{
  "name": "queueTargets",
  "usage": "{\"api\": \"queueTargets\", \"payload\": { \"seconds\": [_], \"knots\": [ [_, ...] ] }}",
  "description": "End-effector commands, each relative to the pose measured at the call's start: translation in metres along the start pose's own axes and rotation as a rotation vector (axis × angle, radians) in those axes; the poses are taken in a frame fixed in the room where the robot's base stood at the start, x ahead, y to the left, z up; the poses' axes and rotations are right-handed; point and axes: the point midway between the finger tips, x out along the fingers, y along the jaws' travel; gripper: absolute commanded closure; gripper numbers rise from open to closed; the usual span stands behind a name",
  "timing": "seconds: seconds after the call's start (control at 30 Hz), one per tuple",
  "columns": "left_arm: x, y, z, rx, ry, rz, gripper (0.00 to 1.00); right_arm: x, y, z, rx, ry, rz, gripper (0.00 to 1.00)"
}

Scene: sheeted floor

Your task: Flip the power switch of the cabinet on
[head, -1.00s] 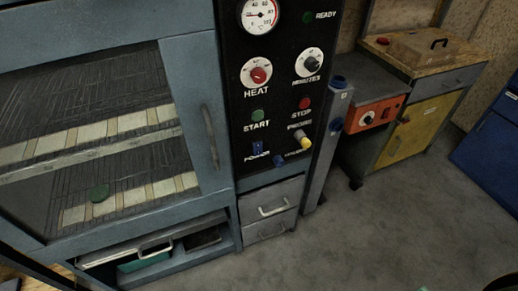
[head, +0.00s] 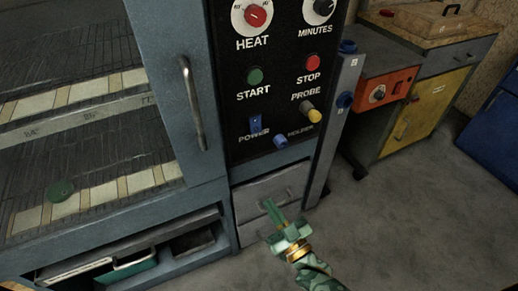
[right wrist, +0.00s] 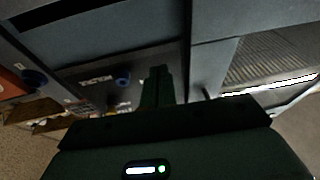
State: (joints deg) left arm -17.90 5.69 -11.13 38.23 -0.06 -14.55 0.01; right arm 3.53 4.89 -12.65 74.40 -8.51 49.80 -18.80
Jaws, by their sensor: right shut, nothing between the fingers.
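The cabinet's black control panel (head: 240,95) stands upright in the middle of the head view. The blue power switch (head: 255,124) is low on the panel, above the label POWER and under the green START button (head: 254,76). Which way it is flipped is too small to tell. My right gripper (head: 268,206) is shut and empty, in front of the drawers below the panel, lower than the switch and apart from it. In the right wrist view its closed fingers (right wrist: 157,86) point toward the cabinet front. My left gripper is not in view.
A blue holder knob (head: 281,141) and yellow-tipped probe (head: 313,115) sit right of the switch. The cabinet door's handle (head: 193,102) juts out on the left, and a drawer (head: 270,190) lies below. An orange box (head: 385,88) stands at right.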

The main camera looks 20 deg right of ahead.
Motion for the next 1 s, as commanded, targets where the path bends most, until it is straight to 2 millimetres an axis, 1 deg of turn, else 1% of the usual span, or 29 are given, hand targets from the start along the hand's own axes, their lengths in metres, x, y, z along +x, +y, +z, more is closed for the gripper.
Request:
{"api": "queueTargets", "payload": {
  "seconds": [0.03, 0.1, 0.2, 0.33, 0.7, 0.77, 0.87, 1.0],
  "knots": [
    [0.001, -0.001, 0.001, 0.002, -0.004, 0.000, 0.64, 0.007, 0.003, -0.027, 0.008, 0.112, 0.019, 1.00],
    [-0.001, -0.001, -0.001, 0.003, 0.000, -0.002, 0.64, 0.010, 0.009, -0.062, 0.018, 0.244, 0.049, 1.00],
    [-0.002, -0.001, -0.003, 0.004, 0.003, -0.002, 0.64, 0.007, 0.016, -0.087, 0.025, 0.356, 0.084, 1.00],
    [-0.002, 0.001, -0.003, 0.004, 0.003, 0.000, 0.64, 0.003, 0.020, -0.095, 0.023, 0.406, 0.109, 1.00],
    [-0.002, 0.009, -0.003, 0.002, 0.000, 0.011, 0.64, 0.004, 0.021, -0.095, 0.016, 0.405, 0.112, 1.00],
    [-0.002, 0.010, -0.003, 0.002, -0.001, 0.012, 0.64, 0.008, 0.021, -0.097, 0.016, 0.406, 0.113, 1.00],
    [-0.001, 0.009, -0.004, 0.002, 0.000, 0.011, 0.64, 0.019, 0.022, -0.102, 0.015, 0.407, 0.112, 1.00],
    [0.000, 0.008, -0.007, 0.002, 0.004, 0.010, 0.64, 0.043, 0.025, -0.112, 0.016, 0.409, 0.113, 1.00]
  ]
}}
